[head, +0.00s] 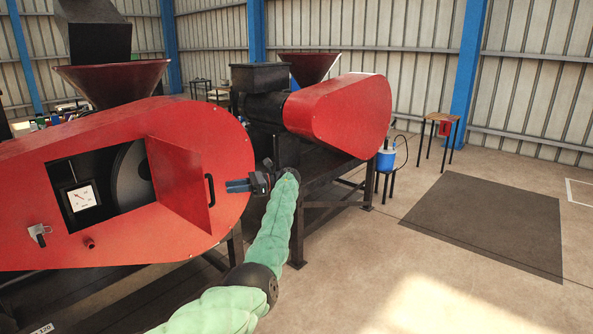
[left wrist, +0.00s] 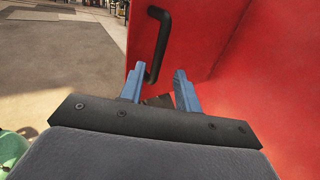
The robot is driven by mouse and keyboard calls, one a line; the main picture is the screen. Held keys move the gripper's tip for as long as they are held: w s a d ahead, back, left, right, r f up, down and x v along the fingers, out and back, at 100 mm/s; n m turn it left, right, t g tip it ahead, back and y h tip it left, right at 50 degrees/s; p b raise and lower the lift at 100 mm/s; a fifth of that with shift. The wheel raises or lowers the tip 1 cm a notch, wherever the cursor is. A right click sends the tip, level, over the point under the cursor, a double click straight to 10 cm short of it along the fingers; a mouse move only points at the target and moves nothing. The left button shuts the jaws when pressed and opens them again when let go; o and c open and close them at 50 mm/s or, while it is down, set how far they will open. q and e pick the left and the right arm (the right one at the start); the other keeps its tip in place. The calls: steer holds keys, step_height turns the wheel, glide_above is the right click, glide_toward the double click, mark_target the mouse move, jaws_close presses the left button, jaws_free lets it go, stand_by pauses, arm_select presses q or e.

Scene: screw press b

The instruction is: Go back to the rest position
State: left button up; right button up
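My left gripper (head: 238,186) is stretched out in front of the near red press guard (head: 200,120), close to its open door (head: 178,185). Its blue fingers (left wrist: 158,88) are apart and empty in the left wrist view. The door stands open, showing a dial gauge (head: 82,197) and a dark wheel (head: 132,175) inside. My right gripper is in neither view.
A second red press (head: 340,112) on a black frame stands behind my left arm. A blue container (head: 385,160) on a stand and a small wooden table (head: 440,128) are farther right. A dark floor mat (head: 490,225) and open concrete floor lie to the right.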

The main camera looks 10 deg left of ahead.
arm_select(q)
steer(key=w+d+n+t+h, duration=0.3)
steer(key=w+n+t+h, duration=0.5)
steer(key=w+t, duration=0.8)
steer(key=s+d+f+n+t+h, duration=0.15)
steer(key=s+d+f, duration=0.25)
steer(key=f, duration=0.6)
steer(key=s+d+f+n+t+h, duration=0.1)
steer(key=s+d+f+h, duration=0.25)
steer(key=f, duration=0.75)
steer(key=s+d+f+n+t+h, duration=0.1)
steer(key=s+d+f, duration=0.3)
steer(key=f, duration=0.6)
steer(key=s+d+f+g+h, duration=0.1)
steer(key=s+d+f+g, duration=0.15)
steer(key=s+f, duration=1.35)
steer(key=s+d+f+g+h, duration=0.1)
steer(key=s+d+f+g, duration=0.15)
steer(key=s+f, duration=1.35)
steer(key=s+f+g, duration=0.1)
steer(key=s+f, duration=0.5)
steer(key=s, duration=0.8)
steer(key=s+f+m+g, duration=0.1)
steer(key=s+f, duration=0.6)
steer(key=s, duration=0.7)
steer(key=s+f+g, duration=0.2)
steer(key=s+f, duration=0.4)
steer(key=s, duration=0.8)
steer(key=shift+f, duration=0.25)
